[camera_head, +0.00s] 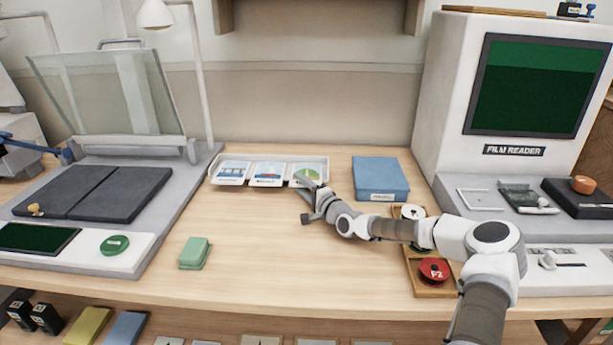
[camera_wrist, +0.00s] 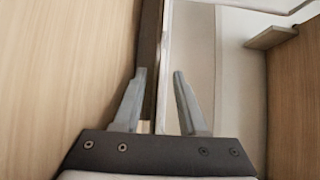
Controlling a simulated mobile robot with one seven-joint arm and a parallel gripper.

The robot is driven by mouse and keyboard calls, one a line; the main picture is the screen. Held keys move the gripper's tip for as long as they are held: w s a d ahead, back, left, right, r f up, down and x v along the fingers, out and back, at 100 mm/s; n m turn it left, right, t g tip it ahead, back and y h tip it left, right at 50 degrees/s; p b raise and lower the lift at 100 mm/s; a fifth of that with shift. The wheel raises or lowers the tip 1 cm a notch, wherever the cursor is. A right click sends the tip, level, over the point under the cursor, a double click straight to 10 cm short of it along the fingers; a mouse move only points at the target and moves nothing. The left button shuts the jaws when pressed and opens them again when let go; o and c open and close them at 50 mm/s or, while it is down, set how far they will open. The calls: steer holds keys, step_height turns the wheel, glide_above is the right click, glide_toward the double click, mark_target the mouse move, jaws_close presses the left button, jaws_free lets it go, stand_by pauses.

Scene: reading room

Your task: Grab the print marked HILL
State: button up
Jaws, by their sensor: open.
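A shallow white tray (camera_head: 236,182) at the back middle of the table holds three picture prints side by side. The right print (camera_head: 306,172) shows a green shape like a hill. The middle print (camera_head: 268,172) has red and blue on it, and the left print (camera_head: 233,170) is blue. Their captions are too small to read. My gripper (camera_head: 308,194) is at the front right of the tray, by the right print, and hides its lower part. In the wrist view my gripper (camera_wrist: 155,75) has its fingers apart, with no print clearly held between them.
A blue box (camera_head: 380,178) stands right of the tray. A wooden tray with reels, including a red one (camera_head: 433,271), lies under my arm. A green block (camera_head: 194,253) is at front left. A film reader (camera_head: 520,100) stands right, a glass-lidded scanner (camera_head: 100,190) left. The table's middle is clear.

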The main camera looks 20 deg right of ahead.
jaws_close()
steer(key=shift+r, duration=0.1)
stand_by(0.3)
